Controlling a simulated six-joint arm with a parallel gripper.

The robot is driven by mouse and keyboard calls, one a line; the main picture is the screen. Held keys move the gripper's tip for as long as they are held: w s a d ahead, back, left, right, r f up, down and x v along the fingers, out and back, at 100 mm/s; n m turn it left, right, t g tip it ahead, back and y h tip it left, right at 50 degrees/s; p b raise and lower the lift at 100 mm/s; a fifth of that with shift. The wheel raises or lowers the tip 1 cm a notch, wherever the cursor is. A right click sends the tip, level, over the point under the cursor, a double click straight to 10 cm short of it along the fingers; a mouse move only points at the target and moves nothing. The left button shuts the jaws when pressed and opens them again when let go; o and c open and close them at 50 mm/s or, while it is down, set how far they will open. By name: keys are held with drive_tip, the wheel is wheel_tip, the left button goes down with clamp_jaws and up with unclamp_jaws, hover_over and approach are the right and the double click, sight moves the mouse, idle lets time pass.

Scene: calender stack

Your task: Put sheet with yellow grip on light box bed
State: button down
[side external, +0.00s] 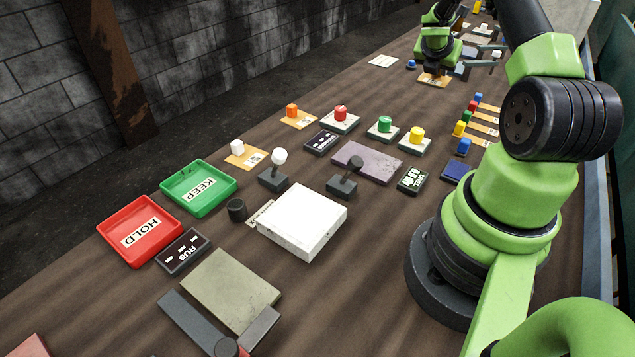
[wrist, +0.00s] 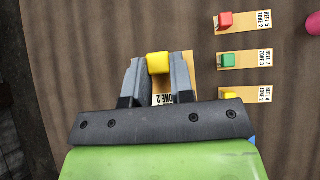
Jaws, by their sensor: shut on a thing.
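My gripper (wrist: 158,66) is shut on the yellow grip (wrist: 158,62) of a tan sheet (wrist: 189,72) in the wrist view. The sheet extends under the fingers, and its printed label, partly hidden by the gripper body, reads "ZONE 2". In the side view my gripper (side external: 434,66) is at the top, far from the camera, just over a tan sheet (side external: 433,80); the grip is hidden there. The light box bed, a white square slab (side external: 306,217), lies bare in the middle of the table, well nearer the camera than my gripper.
In the wrist view, sheets with a red grip (wrist: 225,20), a green grip (wrist: 227,60) and another yellow grip (wrist: 229,95) lie to the right. In the side view, a black-knobbed lever (side external: 345,183), a white-knobbed lever (side external: 275,172) and a dark cylinder (side external: 237,210) stand near the bed.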

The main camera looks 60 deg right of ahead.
drive_tip(key=w+a+n, duration=0.1)
drive_tip(key=w+a, duration=0.8)
drive_tip(key=a, duration=0.2)
wheel_tip(320, 180, up, 3)
drive_tip(key=n+t, duration=0.3)
hover_over(308, 196)
drive_tip(key=s+a, duration=0.1)
drive_tip(key=a, duration=0.2)
drive_tip(key=shift+y, duration=0.4)
wheel_tip(308, 196, down, 10)
drive_tip(key=shift+s+a+r, duration=0.1)
drive_tip(key=shift+s+r, duration=0.05)
drive_tip(key=c, duration=1)
unclamp_jaws()
